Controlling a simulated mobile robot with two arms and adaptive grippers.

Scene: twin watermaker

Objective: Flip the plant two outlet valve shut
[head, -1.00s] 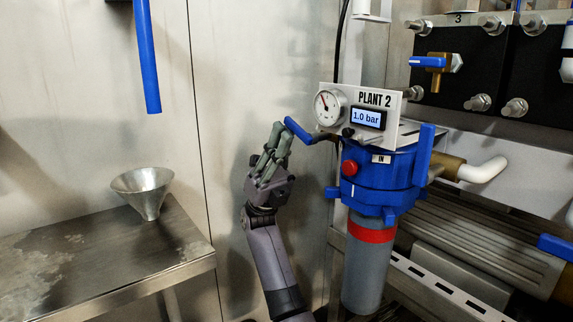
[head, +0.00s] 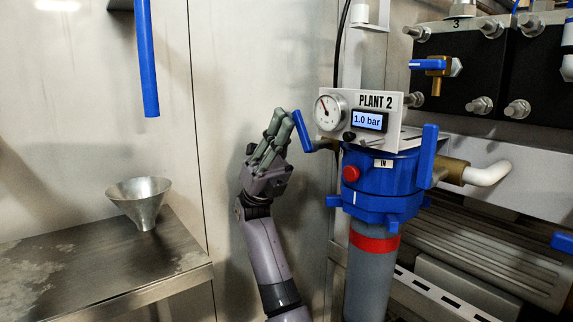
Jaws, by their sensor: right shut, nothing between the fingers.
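The PLANT 2 panel (head: 375,102) sits above a blue filter housing (head: 385,185), with a round gauge and a display reading 1.0 bar. A blue valve handle (head: 302,131) at the panel's left stands steeply, its top leaning left. Another blue handle (head: 428,155) stands upright at the housing's right, by a brass fitting. Neither handle bears a readable outlet label; an IN label is on the housing front. My right gripper (head: 282,121) is shut and empty, its fingertips just left of the left handle's upper end, touching or nearly so. My left gripper is not in view.
A metal funnel (head: 140,200) stands on a steel bench (head: 110,265) at left, below a hanging blue hose (head: 146,60). A black panel with a blue-handled brass valve (head: 432,66) is at upper right. A white elbow pipe (head: 488,173) sticks out right of the housing.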

